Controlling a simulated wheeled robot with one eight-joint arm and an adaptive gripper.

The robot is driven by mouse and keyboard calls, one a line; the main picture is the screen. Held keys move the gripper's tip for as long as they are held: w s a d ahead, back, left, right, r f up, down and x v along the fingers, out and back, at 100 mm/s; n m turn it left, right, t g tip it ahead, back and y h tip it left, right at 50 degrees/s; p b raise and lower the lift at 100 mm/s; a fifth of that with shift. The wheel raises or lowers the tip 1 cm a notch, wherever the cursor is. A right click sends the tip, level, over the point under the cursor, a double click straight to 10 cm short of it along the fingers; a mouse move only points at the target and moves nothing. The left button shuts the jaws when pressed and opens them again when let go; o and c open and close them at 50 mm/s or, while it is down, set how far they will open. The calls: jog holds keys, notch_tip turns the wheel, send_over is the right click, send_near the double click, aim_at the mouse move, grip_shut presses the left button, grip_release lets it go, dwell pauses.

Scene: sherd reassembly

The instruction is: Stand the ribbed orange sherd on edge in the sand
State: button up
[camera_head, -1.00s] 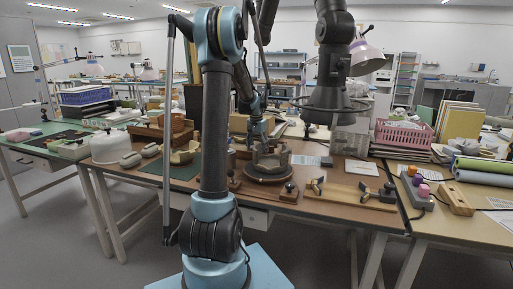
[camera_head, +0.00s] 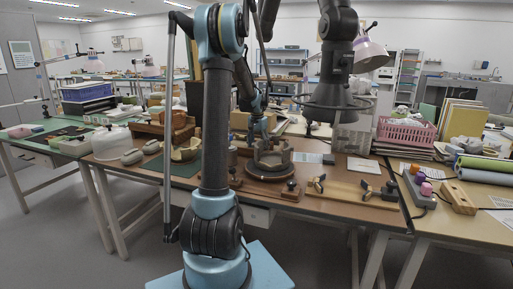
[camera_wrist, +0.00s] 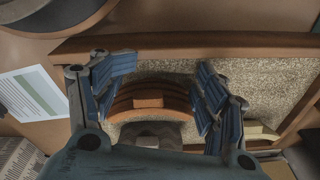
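The ribbed orange sherd (camera_wrist: 165,89) shows in the wrist view as a curved, banded brown-orange piece in the sand tray (camera_wrist: 185,45). A brighter orange patch is at its middle. My gripper (camera_wrist: 158,85) has its two blue fingers apart, one at each end of the sherd. The fingers come very near its ends; whether they press on it is unclear. How far the sherd is tilted is also unclear. A dark grey shape lies below the sherd, near my palm. In the head view my gripper (camera_head: 262,128) is small, behind the turntable, and the sherd cannot be made out.
The round turntable (camera_head: 262,174) with pieces on it stands in front of my gripper. Bare sand (camera_wrist: 275,85) lies right of the sherd, inside the tray's wooden rim. A printed sheet (camera_wrist: 28,92) lies left of the tray. A pink basket (camera_head: 405,131) stands at right.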

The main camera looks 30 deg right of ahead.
notch_tip(320, 180, up, 12)
jog(key=a, duration=0.1)
jog(key=shift+s, duration=0.45)
jog(key=shift+f, duration=0.1)
dwell(0.5)
